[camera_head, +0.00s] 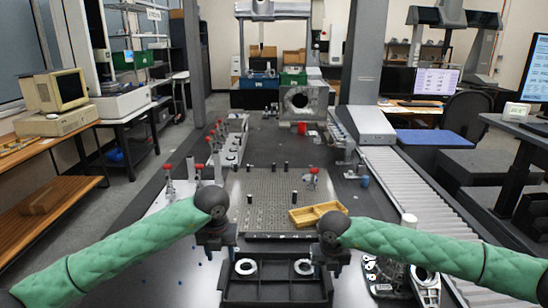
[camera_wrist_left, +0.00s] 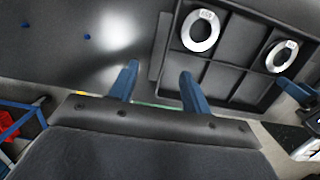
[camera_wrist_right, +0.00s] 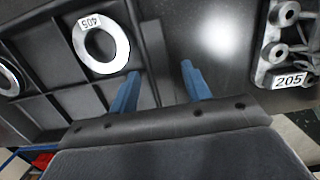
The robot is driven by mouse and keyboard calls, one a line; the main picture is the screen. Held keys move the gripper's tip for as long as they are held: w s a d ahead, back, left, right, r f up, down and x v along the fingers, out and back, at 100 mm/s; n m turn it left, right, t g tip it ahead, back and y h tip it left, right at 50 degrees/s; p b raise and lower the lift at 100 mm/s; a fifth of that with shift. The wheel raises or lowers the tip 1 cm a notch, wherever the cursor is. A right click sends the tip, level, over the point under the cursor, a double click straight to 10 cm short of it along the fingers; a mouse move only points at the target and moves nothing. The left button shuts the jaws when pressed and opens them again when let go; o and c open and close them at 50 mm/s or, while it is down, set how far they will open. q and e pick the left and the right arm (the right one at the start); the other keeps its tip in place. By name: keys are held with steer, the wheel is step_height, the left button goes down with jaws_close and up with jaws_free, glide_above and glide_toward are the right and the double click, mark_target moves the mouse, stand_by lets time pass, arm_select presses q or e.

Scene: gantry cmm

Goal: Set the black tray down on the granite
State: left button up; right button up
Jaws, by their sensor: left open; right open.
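The black tray (camera_head: 275,292), divided into compartments, lies level at the front of the granite (camera_head: 190,262). Two pale metal rings sit in its far compartments: a left ring (camera_head: 245,267) and a right ring (camera_head: 303,267). The right wrist view shows a "405" label on the right ring (camera_wrist_right: 101,44). My left gripper (camera_wrist_left: 160,85) is open, its blue fingers either side of the tray's left end lip. My right gripper (camera_wrist_right: 160,85) is open likewise at the right end lip. Whether the fingers touch the tray, and its underside, I cannot see.
A perforated plate (camera_head: 270,190) lies beyond the tray, with a yellow wooden box (camera_head: 317,213) on it. A metal part tagged "205" (camera_wrist_right: 285,50) sits right of the tray. A roller conveyor (camera_head: 430,210) runs along the right. Granite left of the tray is mostly clear.

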steer(key=shift+r, duration=0.25)
arm_select(q)
steer(key=r, duration=0.3)
steer(key=shift+s+r, duration=0.2)
steer(key=shift+s, duration=0.05)
arm_select(e)
step_height(320, 180, up, 11)
steer(key=s, duration=0.1)
steer(key=shift+s+r, duration=0.2)
arm_select(q)
steer(key=shift+f, duration=0.1)
arm_select(e)
steer(key=shift+f, duration=0.1)
